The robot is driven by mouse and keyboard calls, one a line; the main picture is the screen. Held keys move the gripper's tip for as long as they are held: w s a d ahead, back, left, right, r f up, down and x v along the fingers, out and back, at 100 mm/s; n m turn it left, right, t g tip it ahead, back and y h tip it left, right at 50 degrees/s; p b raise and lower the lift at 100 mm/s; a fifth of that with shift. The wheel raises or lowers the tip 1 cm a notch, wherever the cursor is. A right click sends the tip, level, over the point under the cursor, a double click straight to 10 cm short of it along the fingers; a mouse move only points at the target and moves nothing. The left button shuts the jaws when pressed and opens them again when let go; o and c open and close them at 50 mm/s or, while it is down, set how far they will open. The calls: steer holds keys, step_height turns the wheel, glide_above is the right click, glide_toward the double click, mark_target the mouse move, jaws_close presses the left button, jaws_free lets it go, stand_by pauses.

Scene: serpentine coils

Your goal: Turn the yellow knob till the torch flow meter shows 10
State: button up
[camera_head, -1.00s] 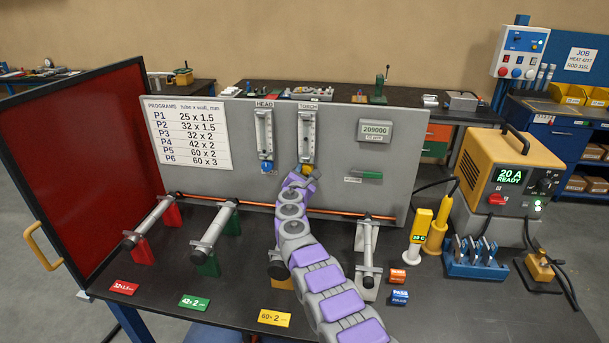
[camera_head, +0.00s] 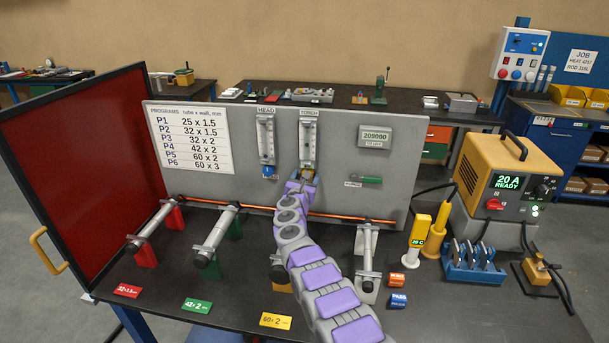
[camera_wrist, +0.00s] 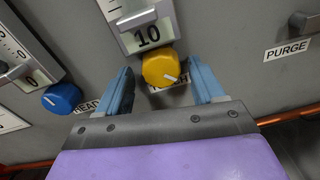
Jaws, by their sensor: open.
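The yellow knob (camera_wrist: 160,69) is at the foot of the torch flow meter (camera_wrist: 137,18), with a pale pointer line towards its lower right. The meter's plate above it reads 10 in the wrist view. My gripper (camera_wrist: 158,83) is open, with one blue finger on each side of the knob. The fingers seem apart from it, though I cannot tell how far they reach along it. In the head view the torch meter (camera_head: 308,138) stands on the grey panel, and my gripper (camera_head: 304,181) is just below it, mostly hiding the knob.
A blue knob (camera_wrist: 62,98) sits under the head meter (camera_head: 265,138) to the left. A purge lever (camera_wrist: 302,22) is on the right. A copper tube (camera_head: 258,208) runs across below the panel, close under my arm.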

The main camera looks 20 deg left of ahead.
steer(key=s+d+n+p, duration=0.1)
steer(key=s, duration=0.4)
steer(key=s+d+n, duration=0.1)
steer(key=s+n, duration=0.1)
steer(key=s, duration=0.4)
steer(key=s+d+n+p, duration=0.1)
steer(key=s, duration=0.5)
steer(key=shift+s+d+n+p, duration=0.1)
steer(key=shift+d+n+p, duration=0.2)
stand_by(0.6)
